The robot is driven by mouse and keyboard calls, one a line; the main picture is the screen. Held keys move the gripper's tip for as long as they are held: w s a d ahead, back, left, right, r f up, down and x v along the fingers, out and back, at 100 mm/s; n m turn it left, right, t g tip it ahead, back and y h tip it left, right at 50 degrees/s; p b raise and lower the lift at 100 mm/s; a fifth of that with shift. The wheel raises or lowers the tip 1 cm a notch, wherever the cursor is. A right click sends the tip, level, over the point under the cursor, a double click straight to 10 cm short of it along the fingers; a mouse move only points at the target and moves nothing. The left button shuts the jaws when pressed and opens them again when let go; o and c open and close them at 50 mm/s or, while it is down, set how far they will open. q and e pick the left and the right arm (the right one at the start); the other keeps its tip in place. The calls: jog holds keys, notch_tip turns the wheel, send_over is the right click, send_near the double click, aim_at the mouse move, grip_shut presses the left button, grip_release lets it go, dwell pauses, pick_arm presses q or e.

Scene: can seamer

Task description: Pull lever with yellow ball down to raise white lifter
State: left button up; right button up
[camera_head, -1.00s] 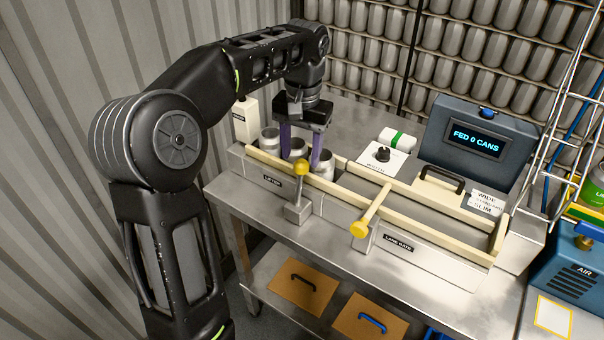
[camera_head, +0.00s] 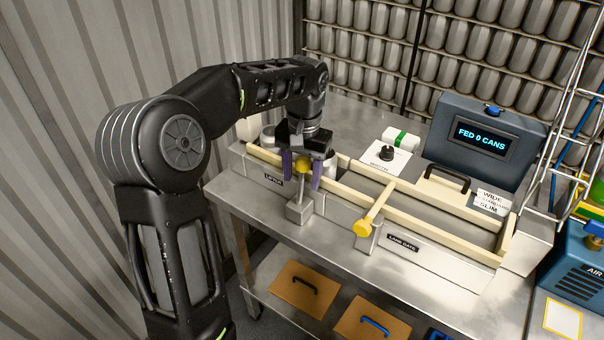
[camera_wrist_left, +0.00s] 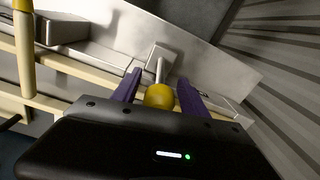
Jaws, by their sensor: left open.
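The lifter lever with its yellow ball (camera_head: 303,166) stands upright on a grey block at the front of the machine, beside the LIFTER label (camera_head: 273,180). My left gripper (camera_head: 301,172) is open, pointing down, with its purple fingers on either side of the ball. In the left wrist view the yellow ball (camera_wrist_left: 159,96) sits between the two purple fingers (camera_wrist_left: 160,90), with gaps on both sides. Silver cans, partly hidden by my gripper, stand in the lane behind the lever. I cannot make out the white lifter. My right gripper is not in view.
The lane gate lever with a yellow knob (camera_head: 362,228) is to the right of the lifter lever. Cream guide rails (camera_head: 430,230) run along the lane. A blue display unit (camera_head: 483,140) reads "FED 0 CANS". The table in front is clear.

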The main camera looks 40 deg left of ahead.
pick_arm(q)
jog(key=shift+c, duration=0.2)
grip_shut()
dwell(1.1)
